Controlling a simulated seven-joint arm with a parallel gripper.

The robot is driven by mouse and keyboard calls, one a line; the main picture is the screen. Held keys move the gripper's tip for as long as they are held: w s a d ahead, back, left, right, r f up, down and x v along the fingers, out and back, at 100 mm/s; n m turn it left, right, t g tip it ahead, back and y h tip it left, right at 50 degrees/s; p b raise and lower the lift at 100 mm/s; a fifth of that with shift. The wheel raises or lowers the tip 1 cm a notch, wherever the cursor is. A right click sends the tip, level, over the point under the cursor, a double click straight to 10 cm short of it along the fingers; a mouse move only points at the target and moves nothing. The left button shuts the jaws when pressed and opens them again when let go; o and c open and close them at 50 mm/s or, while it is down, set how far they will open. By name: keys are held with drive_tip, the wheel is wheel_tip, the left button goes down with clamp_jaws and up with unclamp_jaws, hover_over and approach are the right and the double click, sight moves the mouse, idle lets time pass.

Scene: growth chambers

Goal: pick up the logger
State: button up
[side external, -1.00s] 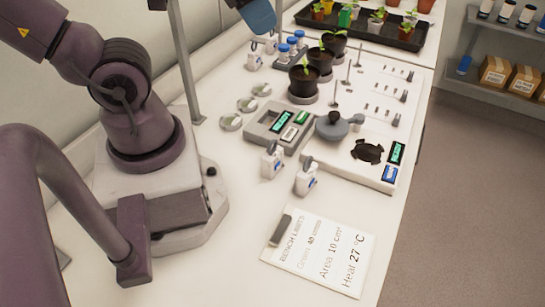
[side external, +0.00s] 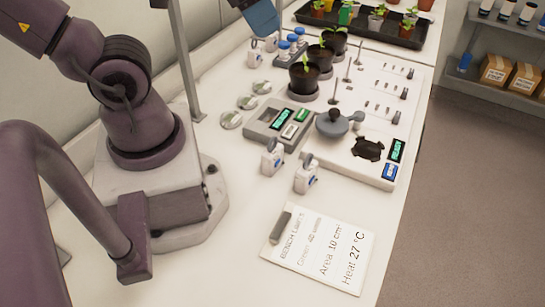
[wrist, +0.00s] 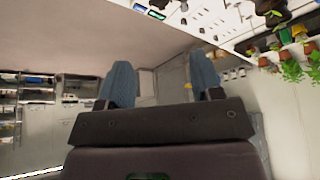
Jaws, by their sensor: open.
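I cannot tell for certain which device is the logger. Small units with green displays lie in a grey tray (side external: 249,132) mid-bench, one being a dark-framed display unit (side external: 281,120). Another green display (side external: 397,150) and a blue one (side external: 390,171) sit at the right edge of a white board. My gripper (wrist: 161,65) is open in the wrist view, with two blue fingers apart and nothing between them. In the side view only a blue finger part (side external: 263,18) shows at the top edge, above the back of the bench and well away from the tray.
Two white bottles (side external: 306,176) stand in front of the tray. Potted seedlings (side external: 303,79) and blue-capped vials (side external: 284,47) stand behind it. A grey round-lidded object (side external: 331,124) and thin upright pins are to its right. A label card (side external: 318,250) lies at the front.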

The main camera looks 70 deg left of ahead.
wheel_tip(320, 180, down, 10)
drive_tip(key=w+a+n+g, duration=0.1)
drive_tip(key=w+n+g, duration=0.1)
drive_tip(key=g, duration=0.2)
drive_tip(key=n+g, duration=0.1)
drive_tip(key=n, duration=0.5)
hover_over(273, 140)
wheel_tip(273, 140, down, 8)
drive_tip(key=f, duration=0.6)
drive_tip(key=shift+s+a+f, duration=0.2)
drive_tip(key=shift+a+f, duration=0.05)
drive_tip(key=shift+w+f, duration=0.15)
drive_tip(key=shift+f, duration=1.45)
drive_tip(key=shift+w+f, duration=0.1)
drive_tip(key=shift+f, duration=1.45)
